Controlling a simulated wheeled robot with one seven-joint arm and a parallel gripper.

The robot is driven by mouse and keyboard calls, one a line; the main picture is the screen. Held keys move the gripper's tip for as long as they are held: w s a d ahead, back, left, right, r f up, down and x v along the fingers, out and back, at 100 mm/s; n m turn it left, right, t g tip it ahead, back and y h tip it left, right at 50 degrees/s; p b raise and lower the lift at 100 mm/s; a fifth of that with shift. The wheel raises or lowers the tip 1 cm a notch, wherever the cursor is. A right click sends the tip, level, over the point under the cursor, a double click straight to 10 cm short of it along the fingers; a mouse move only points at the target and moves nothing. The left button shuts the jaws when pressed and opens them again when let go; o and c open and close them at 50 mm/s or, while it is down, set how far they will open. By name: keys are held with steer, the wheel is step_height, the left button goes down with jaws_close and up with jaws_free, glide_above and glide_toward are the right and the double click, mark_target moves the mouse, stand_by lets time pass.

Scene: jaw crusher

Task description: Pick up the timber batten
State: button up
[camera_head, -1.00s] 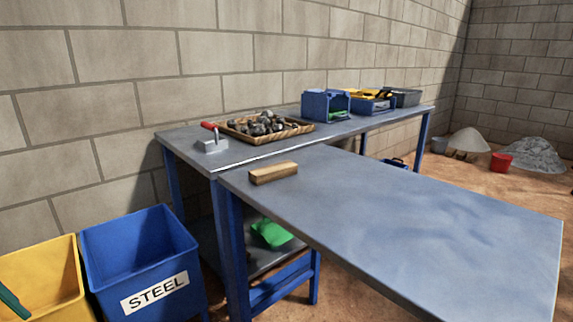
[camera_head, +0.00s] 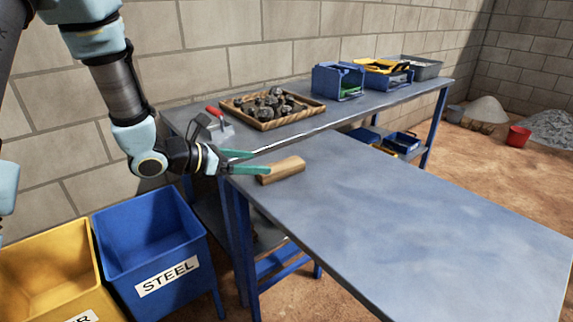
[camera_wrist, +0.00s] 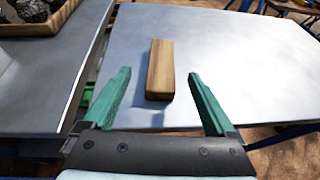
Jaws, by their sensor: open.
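The timber batten (camera_head: 283,171) is a short light-brown wooden block lying flat near the left corner of the front grey table. It also shows in the wrist view (camera_wrist: 160,68), lying lengthwise ahead of my gripper and between the lines of its two fingers. My gripper (camera_head: 262,162) has green fingers and is open and empty. In the head view its fingers point right, with the tips close to the batten's left end. In the wrist view the fingers (camera_wrist: 160,88) stand apart on either side of the batten's near end. I cannot tell the exact height above the table.
The front table (camera_head: 420,220) is otherwise bare. On the back bench stand a tray of rocks (camera_head: 262,122), a red-handled metal tool (camera_head: 216,127) and blue bins (camera_head: 338,82). A blue STEEL bin (camera_head: 150,240) and a yellow bin (camera_head: 50,275) stand on the floor at left.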

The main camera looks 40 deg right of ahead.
mark_target(278, 166)
steer(key=x, duration=0.4)
steer(key=shift+f, duration=0.1)
steer(key=shift+p+x, duration=1.05)
steer(key=shift+x, duration=1.55)
steer(key=shift+s+a+f, duration=0.1)
steer(key=shift+s+f, duration=0.05)
jaws_close()
